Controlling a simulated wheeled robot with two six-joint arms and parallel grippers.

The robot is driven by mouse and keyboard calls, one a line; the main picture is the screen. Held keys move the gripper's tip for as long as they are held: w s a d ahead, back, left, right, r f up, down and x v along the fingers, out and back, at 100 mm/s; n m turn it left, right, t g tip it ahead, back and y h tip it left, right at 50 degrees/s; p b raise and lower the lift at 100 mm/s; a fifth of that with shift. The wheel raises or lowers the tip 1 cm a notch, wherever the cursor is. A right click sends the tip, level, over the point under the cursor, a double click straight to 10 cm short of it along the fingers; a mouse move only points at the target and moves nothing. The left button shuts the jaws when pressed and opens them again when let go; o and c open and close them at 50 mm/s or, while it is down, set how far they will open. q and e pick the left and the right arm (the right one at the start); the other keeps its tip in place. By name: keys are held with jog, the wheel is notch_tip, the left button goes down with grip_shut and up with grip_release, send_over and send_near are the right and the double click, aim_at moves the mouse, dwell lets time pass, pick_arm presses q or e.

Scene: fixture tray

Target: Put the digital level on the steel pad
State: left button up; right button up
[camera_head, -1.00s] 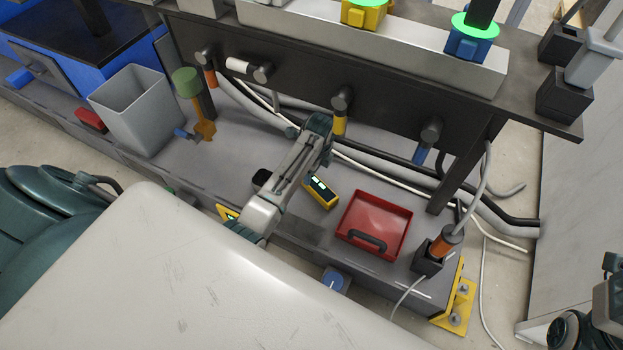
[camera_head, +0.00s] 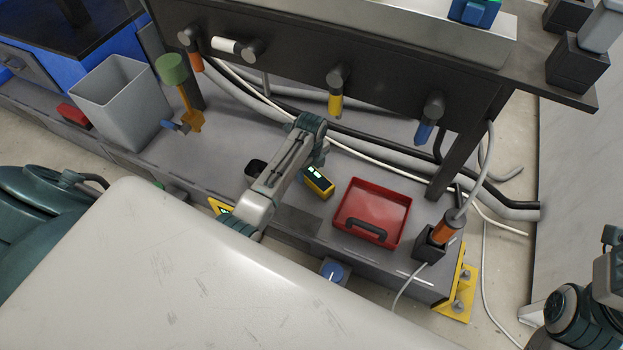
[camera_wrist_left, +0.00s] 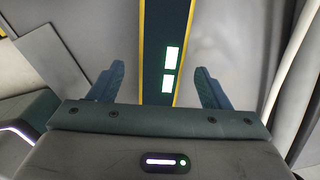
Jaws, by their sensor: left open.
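The digital level (camera_head: 319,182) is a yellow bar with a dark face and lit green displays, lying on the grey bench. It also shows in the left wrist view (camera_wrist_left: 166,35), running up the picture between the fingers. My right gripper is not visible.
A red tray (camera_head: 346,225) with a dark handle is right of the level, and a black holder with an orange-handled tool (camera_head: 443,228) is beyond it. A grey bin (camera_head: 120,100) stands left. Cables (camera_head: 380,155) run behind. Several handles hang from the dark panel above.

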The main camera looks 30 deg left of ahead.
aim_at(311, 174)
pick_arm(q)
notch_tip(311, 174, down, 3)
jog(key=shift+f+b, duration=0.2)
jog(key=shift+b, duration=0.5)
jog(key=shift+r, duration=0.1)
jog(key=c, duration=1.3)
